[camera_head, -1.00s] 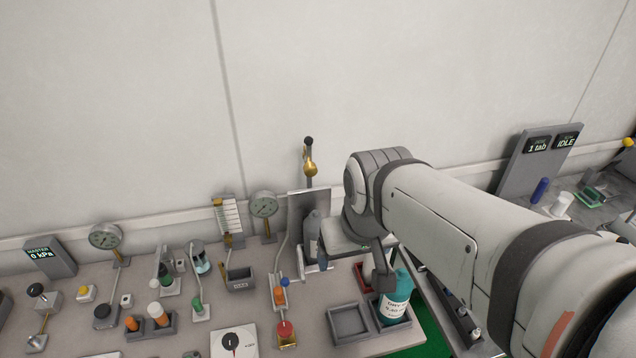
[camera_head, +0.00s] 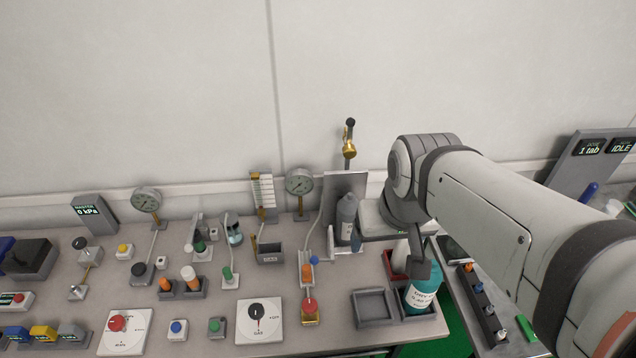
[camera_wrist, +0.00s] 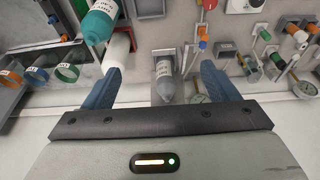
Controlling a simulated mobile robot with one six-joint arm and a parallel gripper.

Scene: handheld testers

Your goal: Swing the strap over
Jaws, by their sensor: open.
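A grey bottle (camera_head: 346,222) with a pale label stands upright against a grey back plate (camera_head: 336,184) at the back of the bench. It also shows in the wrist view (camera_wrist: 164,80), between and beyond my two blue fingers. I cannot pick out a strap for certain in either view. My gripper (camera_wrist: 162,69) is open, with nothing between its fingers that I can see it touching.
A teal bottle (camera_head: 423,294) stands in a tray at the right bench edge, close to my wrist. An empty grey tray (camera_head: 374,306) is left of it. A brass valve (camera_head: 349,140) rises behind the grey bottle. Gauges, knobs and levers crowd the left.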

